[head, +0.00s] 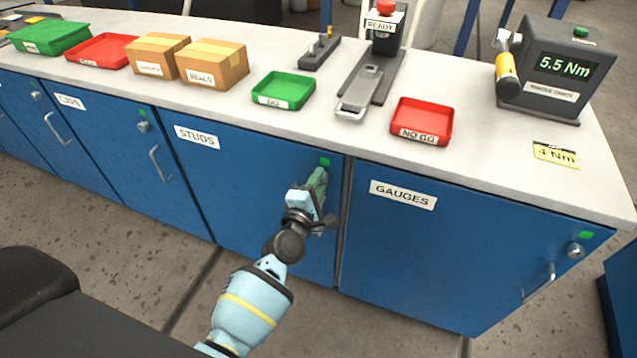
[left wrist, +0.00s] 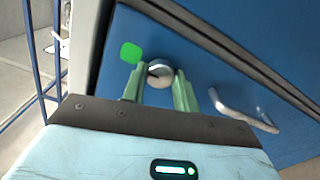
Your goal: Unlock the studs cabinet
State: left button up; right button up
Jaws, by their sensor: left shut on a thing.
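The studs cabinet (head: 230,190) is a blue door with a white STUDS label (head: 197,137) and a green square marker (head: 325,161) at its upper right. My left gripper (head: 318,185) is at the upper right of this door and hides its lock in the head view. In the left wrist view, the green fingers of my left gripper (left wrist: 160,88) are shut on the round silver lock knob (left wrist: 160,74), one on each side. The green marker (left wrist: 131,52) is beside the knob, and the door's silver handle (left wrist: 243,111) is to the right. My right gripper is not in view.
The gauges cabinet (head: 440,255) adjoins on the right, with its own lock (head: 575,250) and handle (head: 539,283). The grey worktop (head: 330,125) above holds trays, boxes and a torque checker (head: 550,70). Floor in front is clear.

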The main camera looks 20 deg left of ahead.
pick_arm(q)
jog(key=o, duration=1)
jog(key=shift+s, duration=0.15)
jog(key=shift+s+a, duration=0.15)
jog(key=shift+s, duration=3.6)
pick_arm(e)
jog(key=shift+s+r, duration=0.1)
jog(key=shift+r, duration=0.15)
pick_arm(q)
jog(key=shift+p, duration=0.3)
